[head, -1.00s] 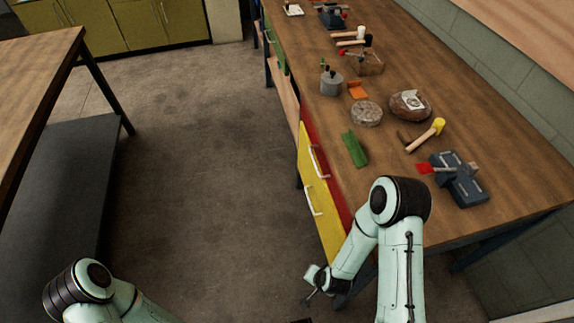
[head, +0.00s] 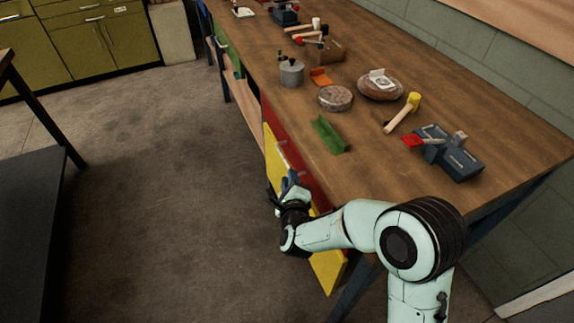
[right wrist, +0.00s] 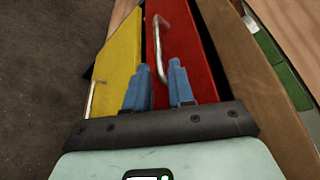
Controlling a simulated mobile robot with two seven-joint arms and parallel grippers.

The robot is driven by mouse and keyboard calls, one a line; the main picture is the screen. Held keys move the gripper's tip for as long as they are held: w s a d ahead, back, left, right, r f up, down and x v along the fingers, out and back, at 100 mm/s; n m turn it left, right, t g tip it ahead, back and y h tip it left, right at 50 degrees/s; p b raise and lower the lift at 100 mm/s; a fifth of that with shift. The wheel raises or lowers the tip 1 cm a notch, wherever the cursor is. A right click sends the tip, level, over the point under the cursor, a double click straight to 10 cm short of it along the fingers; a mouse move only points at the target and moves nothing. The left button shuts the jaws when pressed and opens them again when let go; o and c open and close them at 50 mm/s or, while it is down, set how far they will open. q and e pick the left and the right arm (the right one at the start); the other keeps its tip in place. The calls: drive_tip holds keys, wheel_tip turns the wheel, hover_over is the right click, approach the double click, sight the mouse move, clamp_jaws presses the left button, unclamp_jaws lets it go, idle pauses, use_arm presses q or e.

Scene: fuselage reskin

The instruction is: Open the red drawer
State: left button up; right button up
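The red drawer (right wrist: 180,50) shows in the right wrist view as a red front with a long silver bar handle (right wrist: 159,45). In the head view the red drawer (head: 309,180) is a narrow strip under the bench top, partly hidden by my right arm. My right gripper (right wrist: 158,72) has its two blue fingers apart. The near end of the handle appears between them in the picture; I cannot tell whether they touch it. In the head view the right gripper (head: 287,184) is at the drawer fronts. My left gripper is not in view.
A yellow drawer (right wrist: 121,58) with its own handle adjoins the red one. The wooden workbench (head: 400,175) above holds a green angled piece (head: 328,134), a vise (head: 450,152), a hammer (head: 402,112) and stones. Open floor (head: 170,200) lies to the left.

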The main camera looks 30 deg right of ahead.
sight(288, 167)
drive_tip(key=x, duration=0.8)
drive_tip(key=shift+w+f+b, duration=0.1)
drive_tip(key=shift+b, duration=0.3)
drive_tip(key=shift+c, duration=0.3)
clamp_jaws()
